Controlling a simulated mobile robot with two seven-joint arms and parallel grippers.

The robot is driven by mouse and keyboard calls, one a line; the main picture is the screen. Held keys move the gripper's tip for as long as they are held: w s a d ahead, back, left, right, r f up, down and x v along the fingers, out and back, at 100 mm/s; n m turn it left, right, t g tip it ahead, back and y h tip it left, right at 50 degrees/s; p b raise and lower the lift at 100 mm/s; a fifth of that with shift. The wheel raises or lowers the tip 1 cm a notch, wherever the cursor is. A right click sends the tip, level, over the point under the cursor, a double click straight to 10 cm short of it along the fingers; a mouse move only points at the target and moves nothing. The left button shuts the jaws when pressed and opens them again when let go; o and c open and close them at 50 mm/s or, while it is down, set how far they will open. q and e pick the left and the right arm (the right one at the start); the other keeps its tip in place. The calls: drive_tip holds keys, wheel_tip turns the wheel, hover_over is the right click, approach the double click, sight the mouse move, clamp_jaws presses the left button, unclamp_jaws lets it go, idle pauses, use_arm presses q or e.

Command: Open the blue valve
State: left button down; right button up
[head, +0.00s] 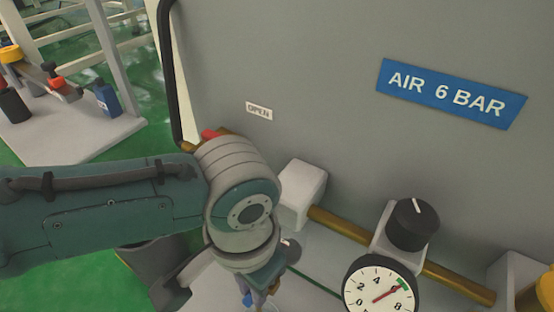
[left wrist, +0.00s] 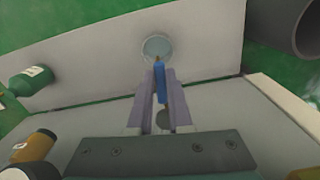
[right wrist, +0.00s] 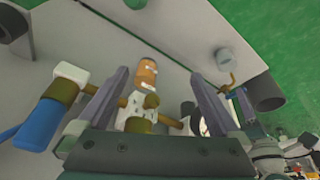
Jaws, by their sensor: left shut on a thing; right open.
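A slim blue handle (left wrist: 160,85) with a brass-coloured end stands between the two fingers of my left gripper (left wrist: 161,74), which is shut on it. In the head view my left gripper (head: 262,287) is low in the picture, below the brass pipe, and my wrist hides much of that area. A bit of blue (head: 247,299) shows beside its fingers. My right gripper (right wrist: 160,75) is open and empty, its fingers apart in front of brass fittings. A larger blue piece (right wrist: 40,124) on a brass fitting (right wrist: 62,90) is left of it. The valve body is hidden.
A grey panel carries an "AIR 6 BAR" sign (head: 451,93) and an "OPEN" label (head: 259,111). A brass pipe (head: 340,224) bears a black knob (head: 413,223) and a gauge (head: 380,290). A red part (head: 211,134) shows behind my left wrist. A side table (head: 90,137) stands far left.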

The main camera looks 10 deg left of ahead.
use_arm(q)
drive_tip(key=shift+s+d+n, duration=0.1)
drive_tip(key=shift+d+n, duration=0.2)
drive_tip(key=shift+n, duration=0.5)
use_arm(e)
drive_tip(key=shift+r, duration=0.75)
use_arm(q)
drive_tip(key=c, duration=0.8)
unclamp_jaws()
drive_tip(key=shift+c, duration=0.2)
wheel_tip(320, 180, up, 10)
drive_tip(key=p, duration=0.8)
drive_tip(key=shift+p, duration=0.4)
use_arm(e)
wheel_tip(320, 180, up, 8)
drive_tip(key=shift+r, duration=0.15)
